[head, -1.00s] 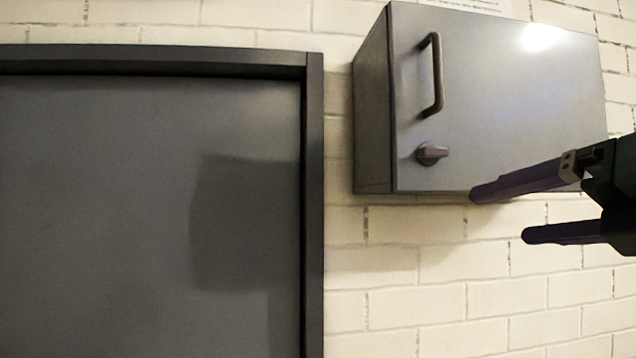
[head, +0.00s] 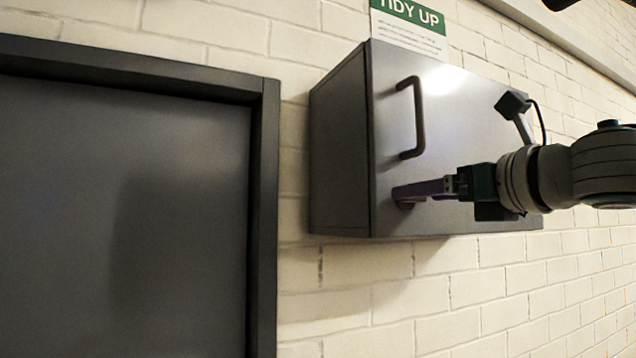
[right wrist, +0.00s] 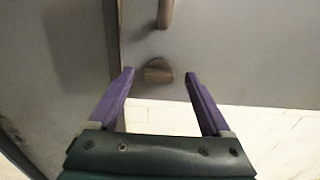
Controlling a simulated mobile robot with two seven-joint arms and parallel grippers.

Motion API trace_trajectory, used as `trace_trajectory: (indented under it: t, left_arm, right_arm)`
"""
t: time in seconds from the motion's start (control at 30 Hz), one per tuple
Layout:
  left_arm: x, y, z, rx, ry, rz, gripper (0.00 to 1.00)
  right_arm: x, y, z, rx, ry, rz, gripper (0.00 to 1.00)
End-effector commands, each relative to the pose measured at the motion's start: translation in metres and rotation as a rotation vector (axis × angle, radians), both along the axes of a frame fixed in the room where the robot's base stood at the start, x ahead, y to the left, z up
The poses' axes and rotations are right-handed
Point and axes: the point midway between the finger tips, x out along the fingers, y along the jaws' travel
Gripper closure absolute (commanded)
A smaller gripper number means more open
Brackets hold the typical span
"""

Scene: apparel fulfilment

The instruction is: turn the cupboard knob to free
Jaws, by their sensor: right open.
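The grey cupboard (head: 340,150) hangs on the wall with its door shut. Its small knob (head: 405,205) is low on the door, under the handle (head: 418,118), and is mostly hidden by my right gripper (head: 400,193) in the head view. In the right wrist view the knob (right wrist: 158,70) shows clearly, with its bar roughly level. My right gripper is open, its purple fingers on either side of the knob, with a gap on each side. I cannot tell how far the fingertips are from the door. My left gripper is not in view.
A dark framed panel (head: 266,220) stands left of the cupboard. A green-and-white "TIDY UP" sign (head: 408,22) is above it. The pale brick wall (head: 440,290) below the cupboard is clear.

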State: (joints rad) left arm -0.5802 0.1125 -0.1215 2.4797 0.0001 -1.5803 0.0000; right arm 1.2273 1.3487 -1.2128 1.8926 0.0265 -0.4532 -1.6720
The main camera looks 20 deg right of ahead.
Motion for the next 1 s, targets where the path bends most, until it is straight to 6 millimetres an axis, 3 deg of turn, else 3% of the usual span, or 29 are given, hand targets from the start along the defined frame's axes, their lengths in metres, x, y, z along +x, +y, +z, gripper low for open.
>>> trace_trajectory:
  t: [0.2,0.47,1.0]
  left_arm:
    - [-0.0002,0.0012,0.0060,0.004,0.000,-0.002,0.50]
    - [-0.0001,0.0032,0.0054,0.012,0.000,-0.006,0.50]
    - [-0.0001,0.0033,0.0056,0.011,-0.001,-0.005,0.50]
  right_arm:
    - [0.0135,0.0013,0.0000,0.001,0.000,0.000,0.18]
    - [0.0141,0.0012,-0.0008,0.001,0.001,0.000,0.18]
    - [0.0140,0.0010,-0.0009,0.001,0.001,-0.001,0.78]
